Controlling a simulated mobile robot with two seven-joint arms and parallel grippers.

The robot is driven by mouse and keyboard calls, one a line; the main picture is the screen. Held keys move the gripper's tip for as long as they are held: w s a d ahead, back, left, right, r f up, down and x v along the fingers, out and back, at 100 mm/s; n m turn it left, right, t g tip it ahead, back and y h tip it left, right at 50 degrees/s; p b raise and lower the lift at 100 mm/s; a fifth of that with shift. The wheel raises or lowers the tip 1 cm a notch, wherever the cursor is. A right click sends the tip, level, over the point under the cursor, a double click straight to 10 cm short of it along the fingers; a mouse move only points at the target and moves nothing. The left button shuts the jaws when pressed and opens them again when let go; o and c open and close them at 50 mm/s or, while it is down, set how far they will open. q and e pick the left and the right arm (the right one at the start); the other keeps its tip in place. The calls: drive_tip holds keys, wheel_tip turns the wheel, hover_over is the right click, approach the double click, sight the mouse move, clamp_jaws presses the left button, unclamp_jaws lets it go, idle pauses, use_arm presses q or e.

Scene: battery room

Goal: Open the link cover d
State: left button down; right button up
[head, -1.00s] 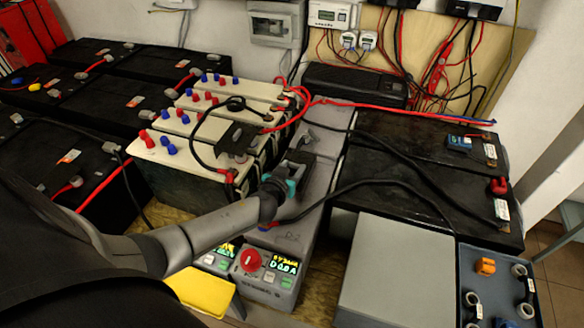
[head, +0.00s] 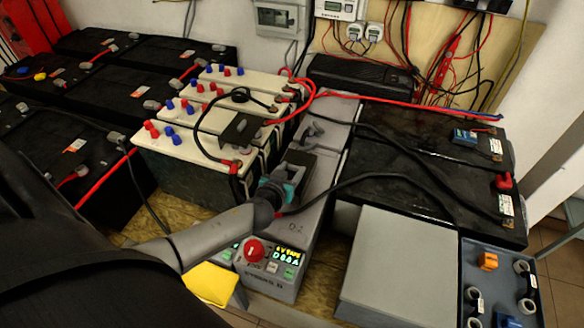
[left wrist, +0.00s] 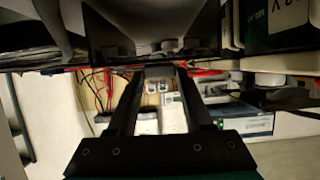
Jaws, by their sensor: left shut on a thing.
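My left gripper (head: 290,180) is at the long grey case (head: 313,205) between the cream batteries and the black batteries. Its fingers are shut on a dark, flat piece (head: 299,159) that stands up from the case, which looks like link cover d; its label cannot be read. In the left wrist view the fingers (left wrist: 159,72) meet the lower edge of a wide dark panel (left wrist: 150,30). The piece's hinge and what lies under it are hidden. Another dark cover (head: 240,130) lies on the cream batteries. My right gripper is not in view.
Cream batteries (head: 190,146) with red and blue caps stand left of the case, black batteries (head: 420,185) right. A black cable (head: 375,178) crosses the case beside my gripper. A control box (head: 270,270) with a red knob and a grey box (head: 400,270) are in front.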

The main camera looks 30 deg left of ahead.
use_arm(q)
drive_tip(key=shift+c, duration=1.5)
unclamp_jaws()
drive_tip(key=p+v, duration=0.2)
drive_tip(key=v, duration=1.3)
drive_tip(key=shift+s+d, duration=0.1)
